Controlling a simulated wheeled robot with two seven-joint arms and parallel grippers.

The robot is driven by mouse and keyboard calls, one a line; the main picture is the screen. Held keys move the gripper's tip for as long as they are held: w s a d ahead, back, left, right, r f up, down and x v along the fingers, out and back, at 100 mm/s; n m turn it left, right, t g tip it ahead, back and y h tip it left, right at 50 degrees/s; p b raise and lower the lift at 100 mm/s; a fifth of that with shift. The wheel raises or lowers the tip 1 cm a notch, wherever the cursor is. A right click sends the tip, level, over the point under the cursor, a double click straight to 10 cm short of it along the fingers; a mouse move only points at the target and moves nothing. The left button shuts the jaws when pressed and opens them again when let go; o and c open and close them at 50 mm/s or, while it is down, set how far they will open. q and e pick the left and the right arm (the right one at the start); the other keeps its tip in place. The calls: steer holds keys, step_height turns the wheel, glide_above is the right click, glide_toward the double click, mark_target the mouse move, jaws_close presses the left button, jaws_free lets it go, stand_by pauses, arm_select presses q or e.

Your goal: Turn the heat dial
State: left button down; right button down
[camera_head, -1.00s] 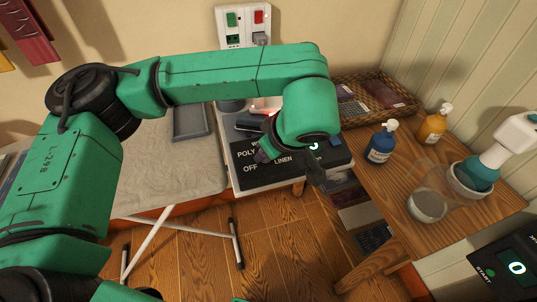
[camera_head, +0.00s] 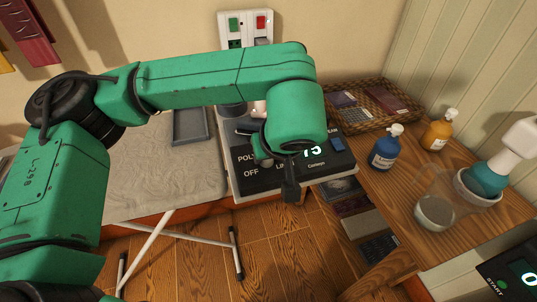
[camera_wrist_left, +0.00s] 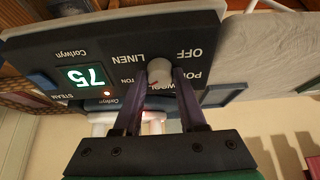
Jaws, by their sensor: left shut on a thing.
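The heat dial (camera_wrist_left: 160,70) is a small pale round knob on a dark control panel (camera_wrist_left: 112,52), with OFF, POLY, WOOL and LINEN printed around it. In the left wrist view, the two fingers of my left gripper (camera_wrist_left: 160,78) stand on either side of the dial and are shut on it. A lit display (camera_wrist_left: 88,76) beside it reads 75. In the head view, my left gripper (camera_head: 268,161) is over the panel (camera_head: 330,171) and its wrist hides the dial. My right gripper is not in view.
An ironing board (camera_head: 165,172) lies left of the panel. To the right, a wooden counter (camera_head: 420,240) holds a blue bottle (camera_head: 384,150), an orange bottle (camera_head: 438,130) and a clear cup (camera_head: 434,208). A wicker tray (camera_head: 400,110) stands behind.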

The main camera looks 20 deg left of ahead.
arm_select(q)
steer(key=shift+c, duration=2.4)
jaws_free()
steer(key=v, duration=1.4)
steer(key=shift+s+r+p, duration=0.15)
steer(key=shift+r+p, duration=0.05)
steer(key=shift+p, duration=0.1)
steer(key=shift+d, duration=0.15)
